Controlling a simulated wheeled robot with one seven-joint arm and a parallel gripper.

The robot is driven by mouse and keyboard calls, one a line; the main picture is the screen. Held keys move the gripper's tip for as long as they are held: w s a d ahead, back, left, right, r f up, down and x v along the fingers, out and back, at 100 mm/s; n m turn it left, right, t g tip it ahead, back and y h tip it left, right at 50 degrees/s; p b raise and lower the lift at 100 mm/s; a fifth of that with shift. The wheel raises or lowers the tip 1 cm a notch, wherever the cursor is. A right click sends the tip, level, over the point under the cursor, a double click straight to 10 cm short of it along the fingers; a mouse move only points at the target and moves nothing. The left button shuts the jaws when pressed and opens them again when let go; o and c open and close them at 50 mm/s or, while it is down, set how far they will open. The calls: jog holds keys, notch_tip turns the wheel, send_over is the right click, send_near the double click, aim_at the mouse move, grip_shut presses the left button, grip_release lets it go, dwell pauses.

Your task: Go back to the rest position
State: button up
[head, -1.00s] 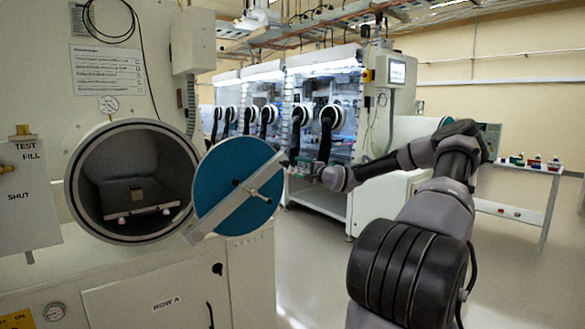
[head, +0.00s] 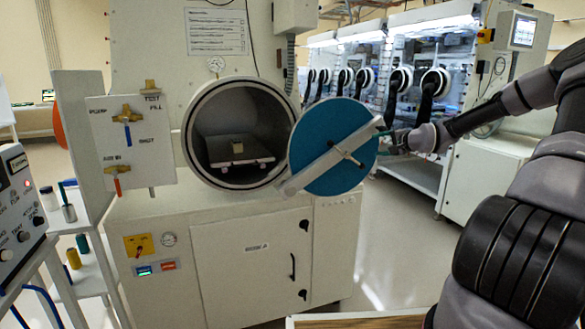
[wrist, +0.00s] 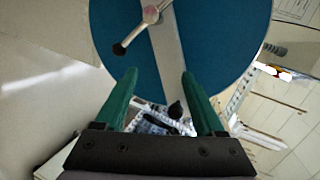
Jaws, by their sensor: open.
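My gripper (head: 386,143) is at the right edge of the round blue chamber door (head: 318,172) in the head view. In the wrist view its two green fingers (wrist: 160,100) stand apart with nothing between them. The blue door (wrist: 215,40), with its pale crossbar and black-knobbed handle, fills the upper part of that view, just past the fingertips. The door hangs open on the right of the round chamber (head: 238,135). Whether a fingertip touches the door I cannot tell.
A tray (head: 240,161) with a small block sits inside the chamber. A valve panel (head: 130,145) is left of it. A shelf stand and instrument box (head: 18,205) are at the left. Gloveboxes (head: 430,85) stand behind at the right. Open floor (head: 385,235) lies right of the cabinet.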

jog(key=s+a+r+n+g+h, duration=0.1)
jog(key=s+r, duration=0.5)
jog(key=s, duration=0.9)
jog(key=s+a+r+n+g+h, duration=0.1)
jog(key=s+a+r+n+g, duration=0.2)
jog(key=s, duration=1.3)
jog(key=s+a+r+n+g+h, duration=0.1)
jog(key=s+a+r+n+g, duration=0.1)
jog(key=s+a+r, duration=0.4)
jog(key=s+r+n, duration=0.1)
jog(key=s+r, duration=0.3)
jog(key=s, duration=0.6)
jog(key=shift+a+r+n+h, duration=0.15)
jog(key=shift+a+n+h, duration=0.15)
jog(key=shift+h, duration=0.1)
jog(key=shift+w, duration=0.1)
